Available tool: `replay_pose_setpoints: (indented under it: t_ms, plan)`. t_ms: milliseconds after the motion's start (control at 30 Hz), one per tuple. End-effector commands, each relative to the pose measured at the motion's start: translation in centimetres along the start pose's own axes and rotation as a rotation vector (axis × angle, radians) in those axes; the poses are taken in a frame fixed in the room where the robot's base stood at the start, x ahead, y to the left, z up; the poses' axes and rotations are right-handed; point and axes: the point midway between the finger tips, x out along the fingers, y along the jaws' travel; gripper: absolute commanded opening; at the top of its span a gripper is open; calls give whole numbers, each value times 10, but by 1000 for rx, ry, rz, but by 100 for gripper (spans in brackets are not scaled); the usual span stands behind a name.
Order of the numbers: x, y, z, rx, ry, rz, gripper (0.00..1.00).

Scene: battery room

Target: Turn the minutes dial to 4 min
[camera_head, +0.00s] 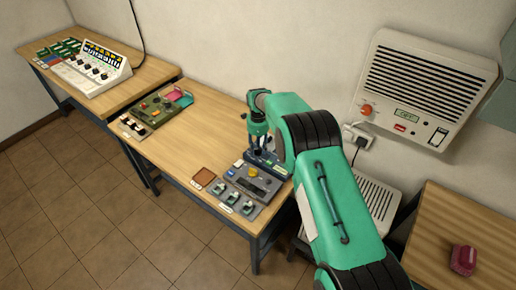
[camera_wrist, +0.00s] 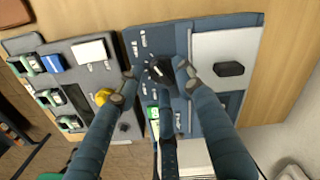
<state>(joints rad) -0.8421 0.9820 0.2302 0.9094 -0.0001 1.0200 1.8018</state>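The minutes dial (camera_wrist: 158,71) is a dark round knob with a pale pointer mark, on a blue panel (camera_wrist: 206,24) in the wrist view. Small white labels sit to its upper left, too small to read, so I cannot tell its setting. My gripper (camera_wrist: 159,70) points down over the panel, one fingertip on each side of the dial. Gaps seem to show between the fingertips and the knob, so it looks open around it. In the head view my gripper (camera_head: 254,146) stands over the blue panel (camera_head: 270,165), and the dial is hidden.
A white plate with a black knob (camera_wrist: 229,69) is on the right. A wall unit (camera_head: 420,85) and a side table with a red object (camera_head: 463,260) stand right.

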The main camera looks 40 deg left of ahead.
Motion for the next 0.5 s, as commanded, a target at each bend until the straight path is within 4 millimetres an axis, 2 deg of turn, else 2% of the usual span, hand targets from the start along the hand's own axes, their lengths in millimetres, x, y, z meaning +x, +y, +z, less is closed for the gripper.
replay_pose_setpoints:
  t_ms: [267, 500]
  plan:
    - [-26, -1, 0, 0, -1, -3, 36]
    - [-64, -1, 0, 0, 0, -2, 36]
